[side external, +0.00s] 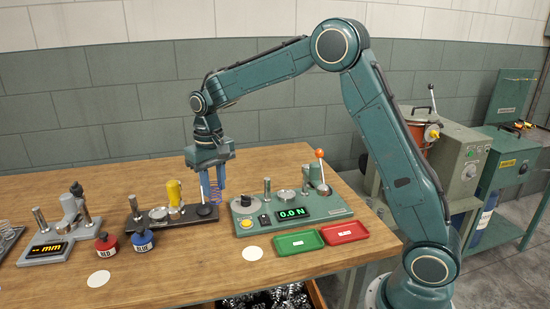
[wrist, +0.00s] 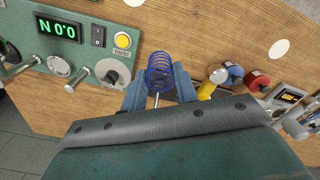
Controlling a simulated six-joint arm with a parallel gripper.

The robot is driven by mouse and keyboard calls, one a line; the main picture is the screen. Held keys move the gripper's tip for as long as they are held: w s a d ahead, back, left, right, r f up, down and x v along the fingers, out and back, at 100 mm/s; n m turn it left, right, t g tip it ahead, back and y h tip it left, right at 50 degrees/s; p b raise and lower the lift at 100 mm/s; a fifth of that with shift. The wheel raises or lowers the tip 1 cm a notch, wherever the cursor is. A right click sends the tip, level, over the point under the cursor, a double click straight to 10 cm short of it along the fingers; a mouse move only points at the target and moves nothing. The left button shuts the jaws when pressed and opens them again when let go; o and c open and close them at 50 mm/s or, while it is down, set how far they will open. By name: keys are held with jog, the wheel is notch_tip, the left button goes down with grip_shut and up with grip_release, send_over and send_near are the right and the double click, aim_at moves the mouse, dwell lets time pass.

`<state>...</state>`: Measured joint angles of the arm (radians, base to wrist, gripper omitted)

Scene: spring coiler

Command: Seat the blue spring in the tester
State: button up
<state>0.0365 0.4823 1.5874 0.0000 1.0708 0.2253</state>
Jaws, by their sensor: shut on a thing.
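The blue spring (wrist: 159,70) is an open wire coil between the two fingers of my gripper (wrist: 158,88). My gripper (side external: 213,184) is shut on it and points down at the right end of a black fixture plate (side external: 150,221). In the side view the spring (side external: 212,193) is partly hidden by the fingers. A thin metal rod shows close to the coil in the wrist view; I cannot tell whether the spring is around it. The tester (side external: 255,229) is the green unit right of my gripper, with a display (side external: 291,213) reading 0.0 N and an orange-knobbed lever (side external: 321,172).
The black fixture carries a yellow post (side external: 174,192). A red pot (side external: 106,243) and a blue pot (side external: 143,240) stand in front, left. A grey gauge with an mm display (side external: 48,249) is farther left. Green (side external: 284,244) and red (side external: 352,233) trays lie before the tester.

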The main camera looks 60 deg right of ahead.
jog(key=shift+d+r, duration=0.2)
jog(key=shift+r, duration=0.6)
jog(key=s+d+m, duration=0.3)
jog(key=d, duration=0.9)
jog(key=s+d+m, duration=0.3)
jog(key=s+d, duration=0.1)
jog(key=d, duration=0.9)
notch_tip(320, 180, down, 5)
jog(key=shift+f, duration=0.2)
jog(key=shift+f, duration=0.15)
jog(key=shift+s+f, duration=0.1)
jog(key=shift+f, duration=2.4)
jog(key=shift+f, duration=0.65)
